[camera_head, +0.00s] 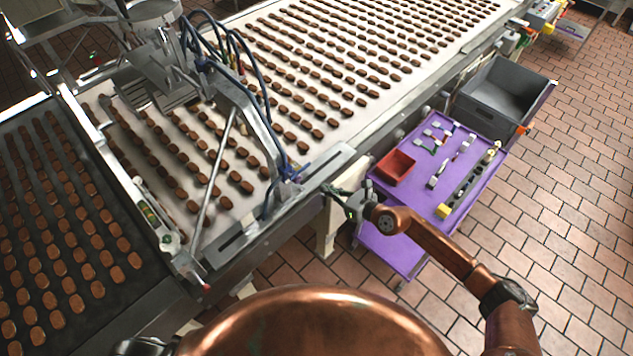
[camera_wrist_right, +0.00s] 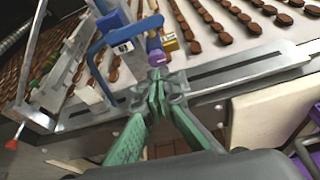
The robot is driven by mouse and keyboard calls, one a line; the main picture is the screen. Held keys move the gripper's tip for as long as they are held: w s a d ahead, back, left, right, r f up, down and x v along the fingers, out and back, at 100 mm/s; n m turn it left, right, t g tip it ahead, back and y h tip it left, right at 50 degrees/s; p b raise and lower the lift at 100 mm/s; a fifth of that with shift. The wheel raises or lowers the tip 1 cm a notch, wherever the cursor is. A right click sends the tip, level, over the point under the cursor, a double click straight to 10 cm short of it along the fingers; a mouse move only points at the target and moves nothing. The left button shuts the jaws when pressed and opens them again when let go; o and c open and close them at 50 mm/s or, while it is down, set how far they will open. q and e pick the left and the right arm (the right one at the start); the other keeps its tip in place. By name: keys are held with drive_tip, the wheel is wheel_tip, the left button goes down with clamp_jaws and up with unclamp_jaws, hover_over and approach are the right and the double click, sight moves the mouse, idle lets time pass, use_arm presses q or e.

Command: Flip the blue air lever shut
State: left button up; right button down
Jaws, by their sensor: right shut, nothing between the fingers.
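In the right wrist view, a bent blue bar (camera_wrist_right: 97,72), which may be the air lever or a hose, runs down beside a grey post with a small label. A purple knob (camera_wrist_right: 157,58) and a yellow tag (camera_wrist_right: 169,42) are just to its right. I cannot tell the lever's setting. My right gripper (camera_wrist_right: 158,88) has green fingers, shut and empty, with the tips just below the purple knob; whether they touch is unclear. In the head view the right gripper (camera_head: 335,192) is at the conveyor's near edge. My left gripper is not in view.
The conveyor (camera_head: 330,125) carries rows of brown biscuits under a metal frame with blue hoses (camera_head: 262,85). The tiled floor beyond the cart is clear.

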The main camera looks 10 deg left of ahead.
drive_tip(key=shift+v, duration=0.9)
